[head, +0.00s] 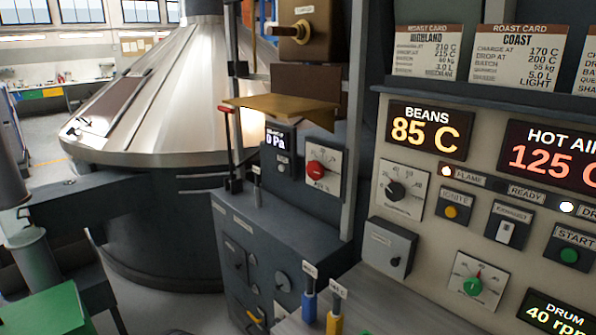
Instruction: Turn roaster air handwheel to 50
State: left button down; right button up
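A red round knob (315,168) sits on a white dial plate with scale marks, on the dark panel in the middle of the head view. The lettering below it is too small to read surely, and I cannot tell its exact setting. A black knob (396,190) on a white scale and a green knob (472,286) on another scale sit on the light panel at right. No handwheel label for roaster air is readable. Neither of my grippers is in view.
A small display (281,136) reading 0 Pa is left of the red knob. A brass-coloured shelf (283,105) juts out above it. Displays show beans 85 C (430,128) and hot air 125 C (552,152). Blue (309,306) and yellow (334,321) handles stand below. A metal cone (175,85) fills the left.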

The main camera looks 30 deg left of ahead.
aim_at(315, 170)
jog(key=j+z, duration=0.1)
jog(key=j, duration=0.8)
jog(key=k+j+z, duration=0.1)
jog(key=j, duration=0.8)
jog(key=k+j+z, duration=0.1)
jog(key=j, duration=0.75)
